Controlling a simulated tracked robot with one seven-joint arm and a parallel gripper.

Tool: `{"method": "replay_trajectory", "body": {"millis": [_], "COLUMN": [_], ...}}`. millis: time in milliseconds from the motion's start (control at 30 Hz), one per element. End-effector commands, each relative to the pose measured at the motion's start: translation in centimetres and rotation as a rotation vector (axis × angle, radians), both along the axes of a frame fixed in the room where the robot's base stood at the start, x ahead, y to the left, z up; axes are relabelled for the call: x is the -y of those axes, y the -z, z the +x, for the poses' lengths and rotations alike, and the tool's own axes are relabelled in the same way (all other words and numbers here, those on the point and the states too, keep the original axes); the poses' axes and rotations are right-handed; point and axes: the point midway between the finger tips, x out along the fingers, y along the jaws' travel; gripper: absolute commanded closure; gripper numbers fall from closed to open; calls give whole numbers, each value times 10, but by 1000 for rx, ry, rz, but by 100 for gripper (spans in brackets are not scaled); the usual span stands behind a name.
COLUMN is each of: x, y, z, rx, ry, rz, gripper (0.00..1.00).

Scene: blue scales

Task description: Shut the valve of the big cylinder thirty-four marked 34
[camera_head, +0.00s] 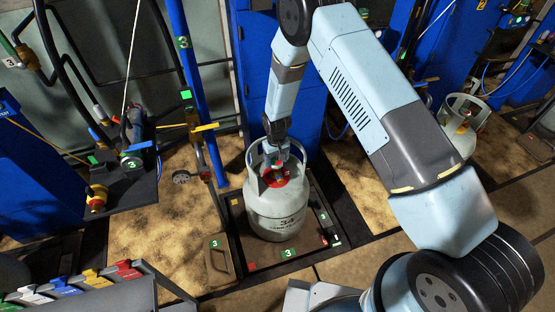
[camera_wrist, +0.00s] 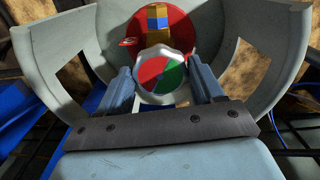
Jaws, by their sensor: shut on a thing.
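The big cylinder marked 34 (camera_head: 278,212) is a pale grey gas bottle with a collar around its top. It stands upright on a scale platform (camera_head: 285,254) on the floor. In the wrist view its collar (camera_wrist: 60,65) curves around a red top with a brass valve body (camera_wrist: 157,22). The valve handwheel (camera_wrist: 160,74) is round and whitish, with a red and green face. My gripper (camera_wrist: 161,84) reaches down inside the collar, one finger on each side of the handwheel, and is shut on it. The finger contact is partly hidden in the head view.
A second grey cylinder (camera_head: 462,122) stands at the right behind my arm. A blue pole marked 3 (camera_head: 183,45) rises left of the cylinder. A shelf with hoses and fittings (camera_head: 130,185) is at left. A brown pedal marked 3 (camera_head: 217,258) lies left of the scale.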

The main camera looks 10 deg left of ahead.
Motion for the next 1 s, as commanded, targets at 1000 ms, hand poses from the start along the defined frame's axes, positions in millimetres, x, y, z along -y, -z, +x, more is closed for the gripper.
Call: {"method": "replay_trajectory", "body": {"millis": [1000], "x": [-3], "y": [-2], "z": [4], "rx": [6], "ry": [896], "rz": [5], "gripper": [64]}}
